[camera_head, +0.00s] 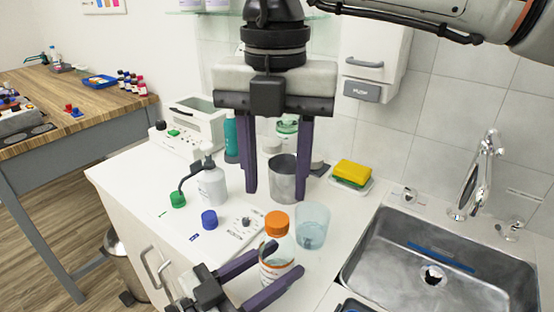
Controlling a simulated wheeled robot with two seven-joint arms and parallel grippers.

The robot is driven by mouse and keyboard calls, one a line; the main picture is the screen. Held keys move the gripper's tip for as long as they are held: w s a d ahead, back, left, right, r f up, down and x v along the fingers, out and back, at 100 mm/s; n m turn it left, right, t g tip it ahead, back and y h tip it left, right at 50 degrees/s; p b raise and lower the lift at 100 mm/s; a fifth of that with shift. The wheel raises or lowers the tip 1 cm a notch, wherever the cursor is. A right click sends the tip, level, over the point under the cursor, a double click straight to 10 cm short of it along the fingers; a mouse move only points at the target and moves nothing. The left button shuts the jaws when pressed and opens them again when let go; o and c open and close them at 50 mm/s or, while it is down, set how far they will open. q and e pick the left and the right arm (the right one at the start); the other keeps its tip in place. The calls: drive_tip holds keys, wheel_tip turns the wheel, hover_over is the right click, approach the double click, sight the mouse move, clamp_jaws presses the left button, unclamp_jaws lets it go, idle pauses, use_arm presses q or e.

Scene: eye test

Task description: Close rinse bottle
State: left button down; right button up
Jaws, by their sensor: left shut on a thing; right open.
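A clear bottle (277,251) with a white label and an orange cap (276,225) stands upright near the counter's front. My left gripper (288,257) is shut on this bottle, a finger on each side of its body. The orange cap sits on its neck; I cannot tell how tightly. A white squeeze bottle (213,187) with a dark curved spout stands further left. I cannot tell which bottle is the rinse bottle. My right gripper (270,196) points down, open and empty, above and behind the orange cap.
A green cap (178,199) and a blue cap (209,219) lie on the left counter. A glass beaker (312,226) stands close to the held bottle's right. A metal cup (286,178), a yellow sponge (352,173) and a sink (430,275) are nearby.

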sight(277, 218)
drive_tip(key=n, duration=0.6)
drive_tip(key=shift+r+n, duration=0.25)
drive_tip(key=shift+n, duration=0.15)
drive_tip(key=n, duration=0.6)
drive_tip(key=shift+r+n, duration=0.25)
drive_tip(key=shift+n, duration=0.05)
drive_tip(key=n, duration=0.6)
drive_tip(key=shift+r, duration=0.2)
drive_tip(key=n, duration=0.7)
drive_tip(key=shift+d+r, duration=0.1)
drive_tip(key=shift+r, duration=0.15)
drive_tip(key=shift+f, duration=4)
